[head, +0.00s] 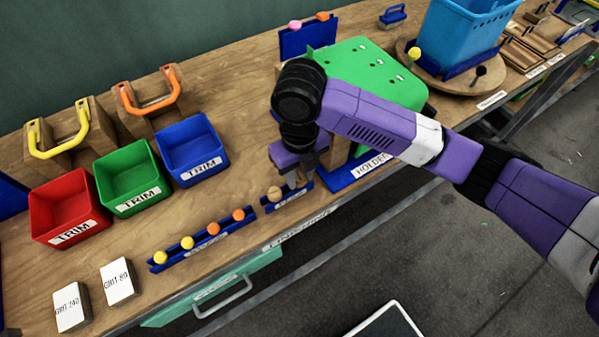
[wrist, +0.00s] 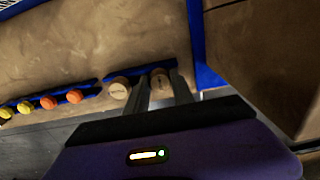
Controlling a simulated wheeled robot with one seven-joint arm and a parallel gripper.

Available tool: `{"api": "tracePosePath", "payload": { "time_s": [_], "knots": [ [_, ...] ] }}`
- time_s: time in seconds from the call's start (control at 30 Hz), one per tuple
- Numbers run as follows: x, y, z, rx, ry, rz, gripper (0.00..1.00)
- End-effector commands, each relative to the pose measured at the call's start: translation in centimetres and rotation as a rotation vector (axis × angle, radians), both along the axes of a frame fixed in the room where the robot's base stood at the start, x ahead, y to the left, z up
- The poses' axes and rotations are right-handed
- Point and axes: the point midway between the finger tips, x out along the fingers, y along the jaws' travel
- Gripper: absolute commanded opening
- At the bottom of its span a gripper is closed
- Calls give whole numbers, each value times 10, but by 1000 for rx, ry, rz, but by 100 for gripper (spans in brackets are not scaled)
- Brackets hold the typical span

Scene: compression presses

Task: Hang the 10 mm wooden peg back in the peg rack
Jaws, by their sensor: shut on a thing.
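My gripper (head: 297,182) points down over the right part of a short blue rack (head: 270,207) at the bench's front edge. In the wrist view its two fingers (wrist: 164,86) are shut on a wooden peg (wrist: 160,77), whose round pale end shows between them. In the head view the gripper mostly hides this peg. Another wooden peg (head: 274,193) with a round head stands in the same rack, just left of the gripper; it also shows in the wrist view (wrist: 119,88). I cannot tell whether the held peg is seated in the rack or just above it.
A longer blue rack (head: 222,242) with yellow and orange knobs lies to the left. Red (head: 68,210), green (head: 130,178) and blue (head: 193,150) TRIM bins stand further left. A green-topped holder (head: 375,75) on a blue base stands close to the gripper's right.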

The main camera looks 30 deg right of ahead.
Motion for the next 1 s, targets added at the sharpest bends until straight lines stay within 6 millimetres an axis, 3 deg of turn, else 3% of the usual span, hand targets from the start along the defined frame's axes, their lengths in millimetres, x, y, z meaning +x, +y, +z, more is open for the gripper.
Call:
{"api": "tracePosePath", "payload": {
  "time_s": [0.43,0.47,0.57,0.87,1.0],
  "knots": [
    [0,0,0,0,0,0,0],
    [0,0,0,0,0,0,35],
    [0,0,0,0,0,0,54],
    [0,0,0,0,0,0,54],
    [1,0,10,0,-1,1,54]
  ]
}}
